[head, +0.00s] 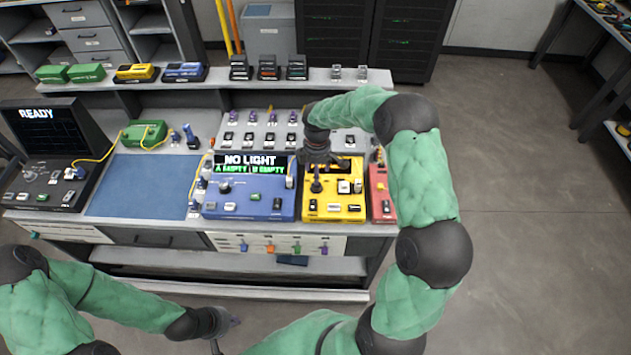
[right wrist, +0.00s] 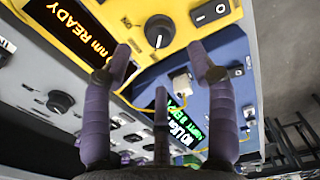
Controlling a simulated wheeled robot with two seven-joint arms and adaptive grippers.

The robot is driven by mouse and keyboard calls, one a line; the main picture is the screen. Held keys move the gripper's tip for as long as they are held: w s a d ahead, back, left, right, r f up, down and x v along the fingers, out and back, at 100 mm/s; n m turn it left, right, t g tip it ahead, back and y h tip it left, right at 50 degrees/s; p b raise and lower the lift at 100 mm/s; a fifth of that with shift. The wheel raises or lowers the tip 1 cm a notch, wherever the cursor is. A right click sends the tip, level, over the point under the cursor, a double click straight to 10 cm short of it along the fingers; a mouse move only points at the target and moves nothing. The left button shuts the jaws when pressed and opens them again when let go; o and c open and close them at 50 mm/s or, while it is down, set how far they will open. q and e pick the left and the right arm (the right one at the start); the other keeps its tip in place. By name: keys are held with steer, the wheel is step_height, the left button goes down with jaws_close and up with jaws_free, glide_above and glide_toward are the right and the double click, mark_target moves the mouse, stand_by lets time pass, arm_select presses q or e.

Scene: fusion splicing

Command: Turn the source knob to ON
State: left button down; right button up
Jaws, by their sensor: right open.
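The yellow source box (head: 335,209) stands on the bench right of the blue meter box. Its black knob (head: 316,187) shows in the head view. My left gripper (head: 228,322) hangs low in front of the bench.
The blue box (head: 247,208) reads NO LIGHT and sits close on the left. A red box (head: 381,204) sits close on the right. A rocker switch (right wrist: 210,12) is near the knob. A blue mat (head: 140,185) is clear.

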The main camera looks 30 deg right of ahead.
mark_target(317, 187)
step_height(317, 187, down, 7)
steer(key=shift+f+b, duration=0.2)
steer(key=shift+b, duration=0.2)
steer(key=c, duration=1.1)
